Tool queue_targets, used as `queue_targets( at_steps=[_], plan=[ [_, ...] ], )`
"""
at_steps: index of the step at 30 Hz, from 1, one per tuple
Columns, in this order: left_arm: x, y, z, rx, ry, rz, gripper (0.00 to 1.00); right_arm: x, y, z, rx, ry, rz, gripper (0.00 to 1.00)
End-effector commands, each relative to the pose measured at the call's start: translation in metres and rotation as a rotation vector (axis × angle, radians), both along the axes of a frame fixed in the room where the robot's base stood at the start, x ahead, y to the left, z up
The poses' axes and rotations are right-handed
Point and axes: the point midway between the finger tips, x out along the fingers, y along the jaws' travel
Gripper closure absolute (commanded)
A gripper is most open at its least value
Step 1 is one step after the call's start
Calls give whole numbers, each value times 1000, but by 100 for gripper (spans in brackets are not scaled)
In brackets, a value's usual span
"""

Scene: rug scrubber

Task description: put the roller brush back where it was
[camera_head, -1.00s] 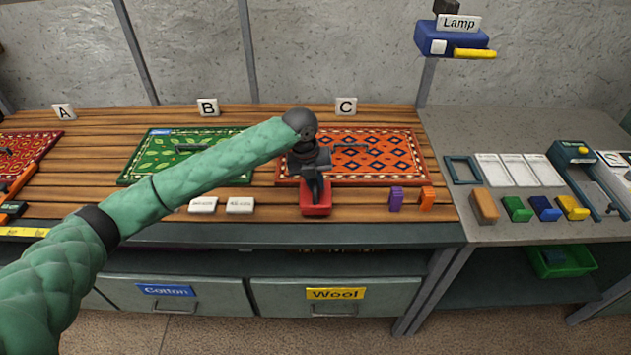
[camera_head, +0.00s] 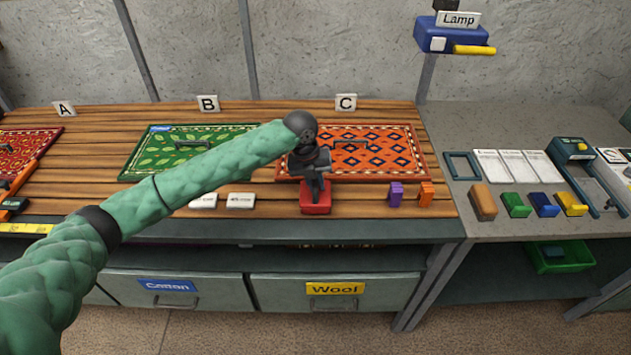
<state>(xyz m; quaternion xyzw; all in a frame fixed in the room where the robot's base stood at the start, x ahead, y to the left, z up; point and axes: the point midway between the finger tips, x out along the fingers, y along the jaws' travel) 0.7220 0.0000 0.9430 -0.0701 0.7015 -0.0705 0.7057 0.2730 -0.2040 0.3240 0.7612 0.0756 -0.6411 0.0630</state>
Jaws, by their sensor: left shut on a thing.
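My left arm reaches in from the left, and my left gripper (camera_head: 314,184) points down at the front edge of the wooden bench, in front of the orange rug. It is shut on a small red block-like piece with a dark upper part, which I take to be the roller brush (camera_head: 315,204). The gripper hides the top of this piece. The piece is at the bench surface, but I cannot tell whether it rests there or in a holder. My right gripper is not in view.
The orange rug (camera_head: 405,172) lies by sign C (camera_head: 346,103), and the green rug (camera_head: 140,165) by sign B (camera_head: 208,104). A purple block (camera_head: 396,194) and an orange block (camera_head: 426,194) stand right of the gripper. White labels (camera_head: 240,201) lie left of it.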

Motion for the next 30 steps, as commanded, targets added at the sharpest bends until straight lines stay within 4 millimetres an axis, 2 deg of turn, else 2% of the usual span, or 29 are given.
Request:
queue_targets(
  at_steps=[1, 2, 5, 17, 23, 26, 30],
  plan=[
    [-2, 1, -7, 6, 8, 0, 100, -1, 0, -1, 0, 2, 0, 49],
    [-3, 1, -8, 7, 9, 0, 80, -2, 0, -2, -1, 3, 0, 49],
    [-3, 2, -9, 8, 10, 0, 62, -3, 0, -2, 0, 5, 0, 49],
    [-5, 2, -12, 10, 15, 0, 62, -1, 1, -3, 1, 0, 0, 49],
    [-5, 1, 0, 9, 15, 0, 62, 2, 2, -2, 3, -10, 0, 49],
    [-4, 3, 6, 8, 12, 1, 62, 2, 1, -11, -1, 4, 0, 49],
    [-3, 5, 22, 6, 8, -1, 62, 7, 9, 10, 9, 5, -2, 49]
  ],
)
